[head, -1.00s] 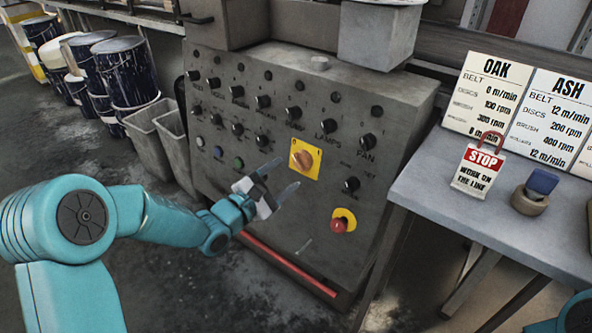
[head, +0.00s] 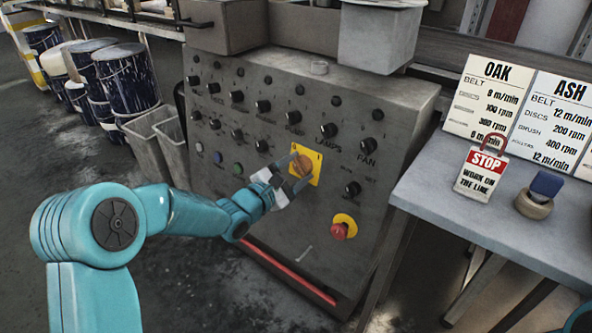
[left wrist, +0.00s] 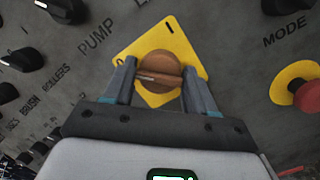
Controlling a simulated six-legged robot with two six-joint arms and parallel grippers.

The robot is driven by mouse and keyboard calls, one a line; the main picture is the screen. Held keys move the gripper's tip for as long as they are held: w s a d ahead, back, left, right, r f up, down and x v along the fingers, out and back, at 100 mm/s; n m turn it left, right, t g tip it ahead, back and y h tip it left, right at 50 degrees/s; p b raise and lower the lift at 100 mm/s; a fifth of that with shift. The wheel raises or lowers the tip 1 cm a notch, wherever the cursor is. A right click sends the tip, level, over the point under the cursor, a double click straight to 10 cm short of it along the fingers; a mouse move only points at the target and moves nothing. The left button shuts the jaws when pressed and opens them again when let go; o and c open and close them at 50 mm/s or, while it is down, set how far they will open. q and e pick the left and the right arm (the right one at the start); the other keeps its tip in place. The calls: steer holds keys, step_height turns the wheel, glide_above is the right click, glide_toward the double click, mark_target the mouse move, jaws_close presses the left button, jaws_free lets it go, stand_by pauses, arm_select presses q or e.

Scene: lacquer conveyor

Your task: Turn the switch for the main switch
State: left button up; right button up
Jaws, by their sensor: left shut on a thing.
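The main switch (head: 302,166) is an orange-brown rotary knob on a yellow square plate (head: 315,157) on the front of the grey control panel. In the left wrist view the knob (left wrist: 160,72) shows a raised bar lying nearly crosswise between the fingers, and the yellow plate (left wrist: 183,34) looks turned like a diamond. My left gripper (head: 296,175) is at the switch, its fingers on either side of the knob. In the left wrist view the left gripper (left wrist: 160,85) is shut on the bar. My right gripper is not in view.
A red emergency button (head: 339,230) on a yellow ring sits below right of the switch. Black knobs (head: 263,106) fill the panel above and left. A table (head: 440,190) at right holds a STOP tag padlock (head: 483,168) and a blue-topped item (head: 540,190).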

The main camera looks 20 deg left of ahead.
arm_select(q)
steer(key=shift+f+m, duration=0.1)
steer(key=shift+m, duration=0.2)
steer(key=m+g+h+p, duration=0.1)
steer(key=m+p, duration=0.2)
steer(key=m, duration=0.3)
steer(key=m+g+p, duration=0.1)
steer(key=m+p, duration=0.1)
steer(key=m, duration=0.2)
steer(key=m+p, duration=0.1)
steer(key=m, duration=0.2)
steer(key=shift+p, duration=0.3)
steer(key=m+g+p, duration=0.1)
steer(key=m, duration=0.2)
steer(key=shift+a+f, duration=0.1)
steer(key=shift+m+p, duration=0.35)
steer(key=shift+m, duration=0.85)
steer(key=shift+a, duration=0.1)
